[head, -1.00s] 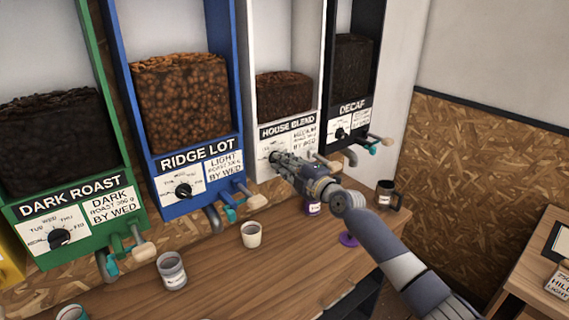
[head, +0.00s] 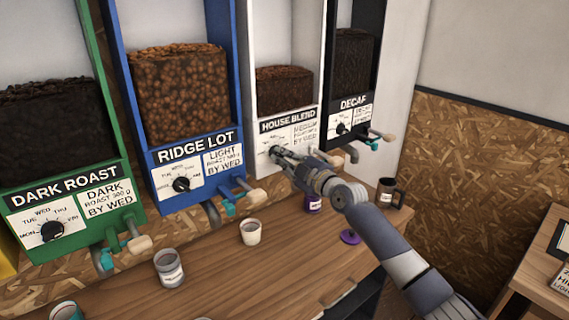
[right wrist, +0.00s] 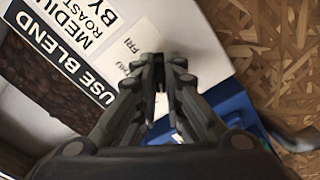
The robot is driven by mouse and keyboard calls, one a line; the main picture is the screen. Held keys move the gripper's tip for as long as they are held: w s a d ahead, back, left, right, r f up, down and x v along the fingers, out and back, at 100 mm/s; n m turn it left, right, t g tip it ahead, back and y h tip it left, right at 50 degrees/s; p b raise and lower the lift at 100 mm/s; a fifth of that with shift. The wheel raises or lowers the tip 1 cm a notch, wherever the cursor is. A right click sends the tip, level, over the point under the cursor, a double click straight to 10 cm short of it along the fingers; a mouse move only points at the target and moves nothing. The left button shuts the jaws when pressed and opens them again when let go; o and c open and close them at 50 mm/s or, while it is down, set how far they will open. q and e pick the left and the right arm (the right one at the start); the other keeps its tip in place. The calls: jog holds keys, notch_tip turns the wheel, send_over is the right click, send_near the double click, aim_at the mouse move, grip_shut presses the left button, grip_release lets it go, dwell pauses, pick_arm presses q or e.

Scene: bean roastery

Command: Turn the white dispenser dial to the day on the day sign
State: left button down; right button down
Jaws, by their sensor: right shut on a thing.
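The white dispenser (head: 245,60), labelled HOUSE BLEND, stands between the blue and black ones. Its white dial plate (head: 264,143) is at the lower left of its front. My right gripper (head: 274,151) reaches in from the right and is shut on the dial, which its fingers hide. In the right wrist view the closed fingers (right wrist: 171,60) cover the dial, with FRI and part of THU printed beside them. The pointer's direction cannot be seen. A card (head: 304,135) beside the dial reads MEDIUM ROAST, BY WED. I see no separate day sign. My left gripper is not in view.
Green (head: 100,130), blue (head: 120,60) and black (head: 378,60) dispensers flank the white one, with spouts and levers jutting out. Cups (head: 251,232), a jar (head: 170,268), a dark mug (head: 391,192) and a purple lid (head: 350,237) are on the wooden counter (head: 215,285).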

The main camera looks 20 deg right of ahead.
jog(key=m+b, duration=0.1)
jog(key=m, duration=0.8)
jog(key=shift+a+f+b, duration=0.1)
jog(key=shift+a+b, duration=0.05)
jog(key=shift+b, duration=0.25)
jog(key=m+p, duration=0.2)
jog(key=m, duration=0.7)
jog(key=shift+s+a+m, duration=0.1)
jog(key=shift+m, duration=0.3)
jog(key=c, duration=1.7)
grip_release()
